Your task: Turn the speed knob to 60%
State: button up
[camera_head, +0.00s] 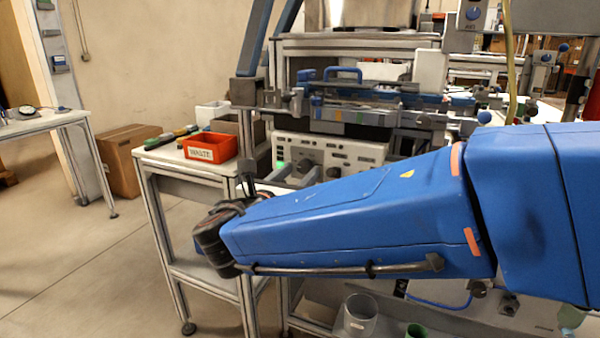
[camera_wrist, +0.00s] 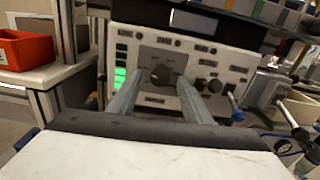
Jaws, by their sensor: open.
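The speed knob is probably the large dark round knob (camera_wrist: 160,73) on a grey plate in the wrist view. It sits on the white control panel (camera_wrist: 222,62), which also shows in the head view (camera_head: 365,152). The knob's scale marks are too small to read. My gripper (camera_wrist: 157,88) is open in the wrist view, with one grey finger on each side of the knob as seen from here. Whether the fingers touch the knob I cannot tell. In the head view my blue arm covers the lower part of the panel.
Smaller dark knobs (camera_wrist: 215,86) sit on the panel to the right. A green light bar (camera_wrist: 120,78) glows at its left. A glass jar (camera_head: 360,314) stands low in front. The floor at left is clear.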

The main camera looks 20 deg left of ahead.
jog(key=shift+w, duration=0.5)
jog(key=c, duration=1.1)
jog(key=shift+o, duration=0.2)
jog(key=shift+m, duration=0.3)
